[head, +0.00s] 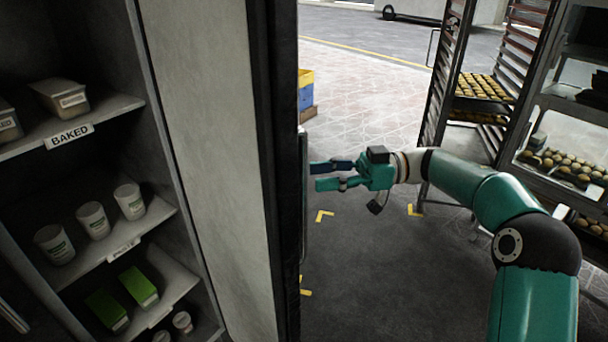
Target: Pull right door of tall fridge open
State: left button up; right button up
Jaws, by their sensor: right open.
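The tall fridge fills the left side of the head view, with its shelves (110,253) in plain sight. To the right of the shelves stands a pale grey panel with a dark edge, which looks like the right door (207,150) swung open and seen nearly edge-on. A thin upright bar, likely its handle (303,215), runs along the far side of the dark edge. My right gripper (318,177) is open, its two fingers pointing left at this bar, close to it. I cannot tell whether they touch. My left gripper is out of view.
White tubs (93,220), green boxes (139,286) and a bin (60,96) sit on the shelves. A rack with trays of buns (482,87) stands at the right. Blue and yellow crates (306,92) stand behind the door.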

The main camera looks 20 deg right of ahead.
aim_at(303, 177)
jog(key=shift+w+a, duration=0.2)
jog(key=shift+a, duration=0.9)
jog(key=shift+w+a, duration=0.15)
jog(key=shift+a, duration=0.95)
grip_shut()
